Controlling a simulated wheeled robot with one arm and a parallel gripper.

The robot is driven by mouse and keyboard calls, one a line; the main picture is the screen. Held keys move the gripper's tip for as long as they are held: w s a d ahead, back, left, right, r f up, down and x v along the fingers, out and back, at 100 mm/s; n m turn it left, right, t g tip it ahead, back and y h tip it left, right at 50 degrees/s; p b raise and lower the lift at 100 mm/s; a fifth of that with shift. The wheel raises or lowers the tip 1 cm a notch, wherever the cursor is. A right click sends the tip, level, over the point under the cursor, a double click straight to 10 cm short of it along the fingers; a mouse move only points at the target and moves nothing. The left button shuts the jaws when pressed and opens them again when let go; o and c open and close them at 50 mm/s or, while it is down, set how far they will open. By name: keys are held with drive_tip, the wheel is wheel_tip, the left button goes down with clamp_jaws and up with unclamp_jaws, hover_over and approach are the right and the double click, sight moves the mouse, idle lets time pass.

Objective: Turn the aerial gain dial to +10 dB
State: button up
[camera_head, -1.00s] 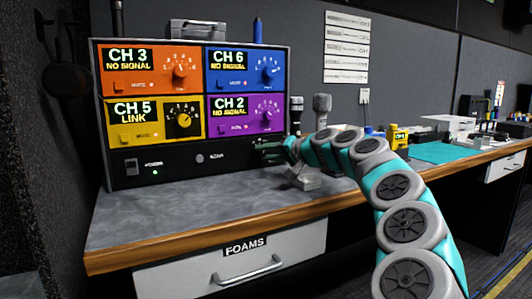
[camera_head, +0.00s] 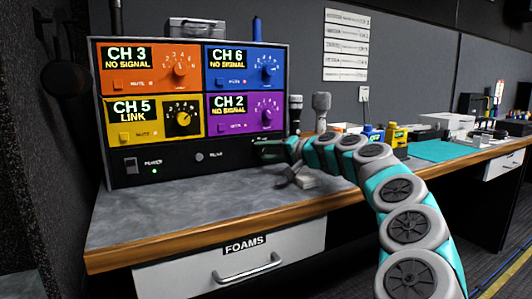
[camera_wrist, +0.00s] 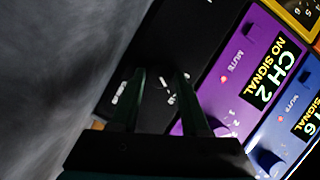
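The receiver rack (camera_head: 120,177) stands on the bench at the left, with a black strip along its bottom. My gripper (camera_head: 264,150) is at the right end of that strip, below the purple CH 2 panel (camera_head: 215,127). I cannot make out the aerial gain dial or its setting; my gripper covers part of that area. In the wrist view, my gripper (camera_wrist: 160,78) has its two fingers apart, pointing at the black strip. Small white markings (camera_wrist: 164,84) show between the fingers. No held object is visible. I cannot tell whether the fingers touch the rack.
The strip also bears a power switch (camera_head: 130,165) and a scan button (camera_head: 199,156). Microphones (camera_head: 321,106) stand right of the rack.

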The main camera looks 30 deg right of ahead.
drive_tip(key=o, duration=0.3)
drive_tip(key=shift+b+v, duration=0.55)
drive_tip(key=shift+v, duration=3.35)
drive_tip(key=shift+f, duration=0.1)
